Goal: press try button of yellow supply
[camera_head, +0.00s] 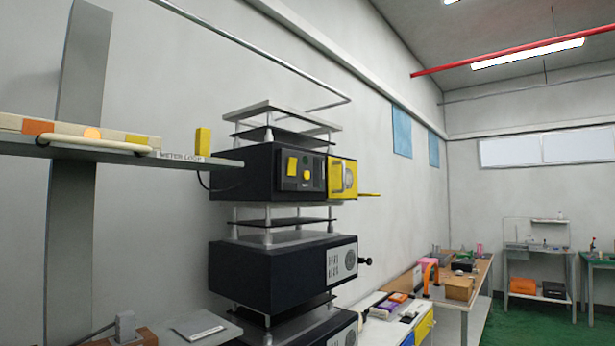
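A black box unit (255,170) with a yellow right-hand section (342,178) sits in the upper part of a stacked rack, in the middle of the head view. Its dark front panel (299,171) carries a yellow square (292,166), a smaller yellow mark and a round green button (306,174). A small label under the green button is too small to read. I cannot tell which part is the try button. Neither of my grippers is in view.
A second black unit (265,275) with a vented panel and a dark knob (365,261) is below. At left, a grey shelf (120,152) bears a "METER LOOP" label and a yellow block (202,141). Cluttered benches (470,300) stand at right; green floor (535,320) shows there.

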